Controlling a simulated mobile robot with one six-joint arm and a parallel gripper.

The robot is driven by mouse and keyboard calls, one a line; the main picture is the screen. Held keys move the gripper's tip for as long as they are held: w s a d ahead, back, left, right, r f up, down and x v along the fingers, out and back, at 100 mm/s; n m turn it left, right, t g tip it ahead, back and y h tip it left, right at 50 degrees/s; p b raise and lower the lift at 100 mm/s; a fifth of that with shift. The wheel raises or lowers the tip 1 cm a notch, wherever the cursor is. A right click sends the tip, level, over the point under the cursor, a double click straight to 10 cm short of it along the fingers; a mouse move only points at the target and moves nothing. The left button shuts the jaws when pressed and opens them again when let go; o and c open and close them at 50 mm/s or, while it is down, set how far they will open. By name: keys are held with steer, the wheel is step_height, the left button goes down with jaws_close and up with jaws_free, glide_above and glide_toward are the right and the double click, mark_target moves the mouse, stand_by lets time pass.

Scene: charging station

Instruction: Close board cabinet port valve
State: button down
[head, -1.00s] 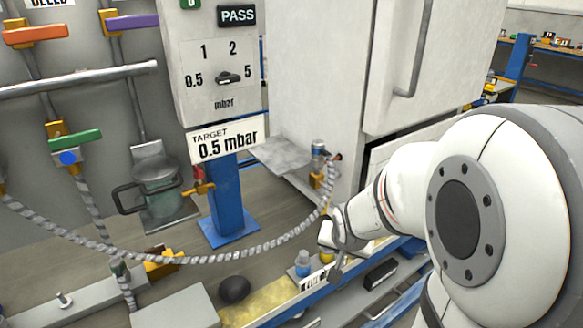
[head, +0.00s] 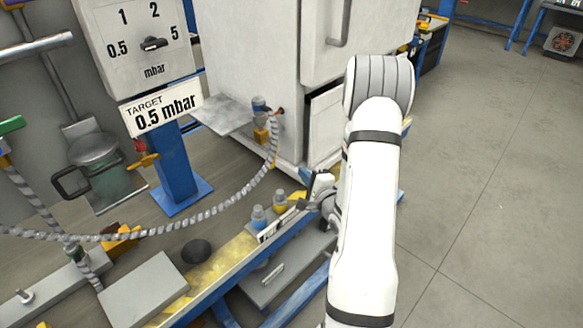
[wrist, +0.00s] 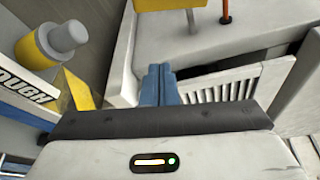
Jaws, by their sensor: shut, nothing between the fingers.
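The white cabinet (head: 250,60) stands behind a low bench. On its lower left side is a port fitting with a grey cap (head: 260,103) and a small yellow valve part (head: 261,134); a striped hose (head: 215,207) runs from there. My gripper (head: 303,205) is below and right of the port, above the bench edge and apart from the valve. In the wrist view its blue-grey fingers (wrist: 158,84) are together and empty. A yellow piece (wrist: 163,16) and an orange rod (wrist: 226,10) show at the top there; I cannot tell whether the yellow piece is the valve.
Two capped fittings, one blue (head: 258,216) and one yellow (head: 280,200), stand on the bench close to my gripper. A target sign (head: 162,107) on a blue post (head: 175,165) is to the left. The floor at right (head: 490,180) is clear.

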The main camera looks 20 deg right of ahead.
steer(key=w+a+b, duration=0.1)
steer(key=w+a, duration=0.3)
steer(key=w, duration=0.3)
steer(key=shift+w+r, duration=0.15)
steer(key=shift+w, duration=0.2)
steer(key=shift+a, duration=0.1)
